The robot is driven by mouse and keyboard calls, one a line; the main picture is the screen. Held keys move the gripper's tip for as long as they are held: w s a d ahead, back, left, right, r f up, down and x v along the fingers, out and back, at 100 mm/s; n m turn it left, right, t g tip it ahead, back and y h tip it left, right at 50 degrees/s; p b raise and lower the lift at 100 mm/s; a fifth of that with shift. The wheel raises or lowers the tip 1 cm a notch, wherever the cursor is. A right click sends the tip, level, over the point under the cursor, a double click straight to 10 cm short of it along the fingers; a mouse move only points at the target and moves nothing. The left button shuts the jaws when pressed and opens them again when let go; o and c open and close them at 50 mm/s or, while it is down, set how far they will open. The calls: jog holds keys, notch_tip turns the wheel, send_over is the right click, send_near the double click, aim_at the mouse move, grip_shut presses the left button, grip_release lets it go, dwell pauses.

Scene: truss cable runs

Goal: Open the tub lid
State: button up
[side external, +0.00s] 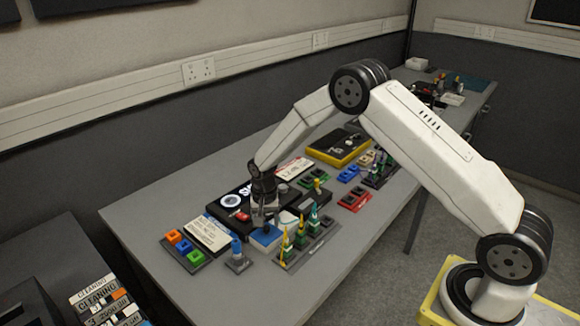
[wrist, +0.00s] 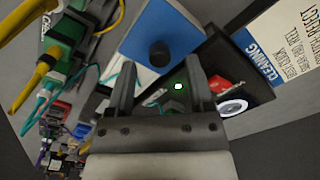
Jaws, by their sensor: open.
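The tub's blue lid (wrist: 140,45) with a round black knob (wrist: 161,53) shows at the top middle of the wrist view. It appears closed on a pale body. In the side view the blue lid (side external: 266,237) lies on the bench directly under my gripper (side external: 262,222), which partly covers it. In the wrist view my gripper (wrist: 160,70) is open, its two fingers apart and nothing between them. The knob lies just beyond the fingertips, roughly midway between them. I cannot tell the height gap.
A green connector stand (side external: 308,240) with yellow and teal cables is close to the right. A blue-topped post (side external: 237,252) stands to the left. A black case (side external: 228,203) and a white printed card (side external: 208,234) lie behind. The front bench edge is clear.

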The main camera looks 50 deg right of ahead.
jog(key=shift+f, duration=0.8)
grip_shut()
dwell(1.0)
